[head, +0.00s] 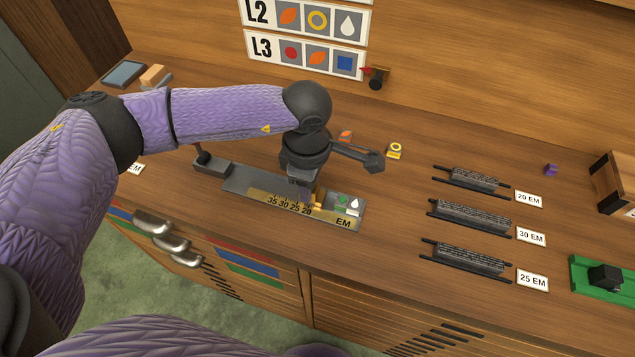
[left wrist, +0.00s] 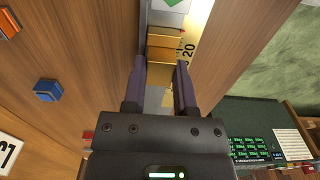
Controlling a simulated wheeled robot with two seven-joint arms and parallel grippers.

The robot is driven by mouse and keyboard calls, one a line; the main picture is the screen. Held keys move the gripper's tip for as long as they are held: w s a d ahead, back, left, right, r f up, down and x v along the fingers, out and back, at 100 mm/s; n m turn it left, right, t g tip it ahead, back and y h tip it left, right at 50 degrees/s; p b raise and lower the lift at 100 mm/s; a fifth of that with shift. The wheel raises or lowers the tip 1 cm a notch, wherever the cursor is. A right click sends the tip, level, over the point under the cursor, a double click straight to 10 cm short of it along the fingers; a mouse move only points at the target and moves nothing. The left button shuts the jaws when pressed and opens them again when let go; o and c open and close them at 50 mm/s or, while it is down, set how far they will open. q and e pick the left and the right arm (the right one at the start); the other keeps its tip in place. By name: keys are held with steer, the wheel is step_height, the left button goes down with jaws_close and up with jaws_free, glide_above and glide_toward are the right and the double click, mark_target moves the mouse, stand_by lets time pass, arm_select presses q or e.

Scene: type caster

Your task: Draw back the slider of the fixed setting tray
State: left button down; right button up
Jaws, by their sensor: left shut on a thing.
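The setting tray (head: 245,184) is a long grey tray on the bench, with a brass scale marked 35 to 20 and EM along its front edge. A green tile (head: 342,200) and a white drop tile (head: 355,204) sit at its right end. The brass slider (head: 319,198) is just left of these tiles, near the 20 mark. My left gripper (head: 309,194) reaches down into the tray. In the left wrist view its two fingers (left wrist: 160,75) are shut on the brass slider (left wrist: 162,48). The fingers partly hide the slider. My right gripper is not in view.
Loose orange leaf (head: 346,135) and yellow ring (head: 394,151) tiles lie behind the tray. Several dark ribbed bars (head: 470,216) with EM labels stand to the right. A green base with a black block (head: 605,277) is at far right.

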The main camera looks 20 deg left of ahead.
arm_select(q)
steer(key=a, duration=0.5)
steer(key=shift+w+a, duration=0.1)
steer(key=shift+c, duration=2)
jaws_free()
step_height(320, 180, up, 10)
steer(key=p, duration=0.1)
steer(key=shift+f, duration=0.1)
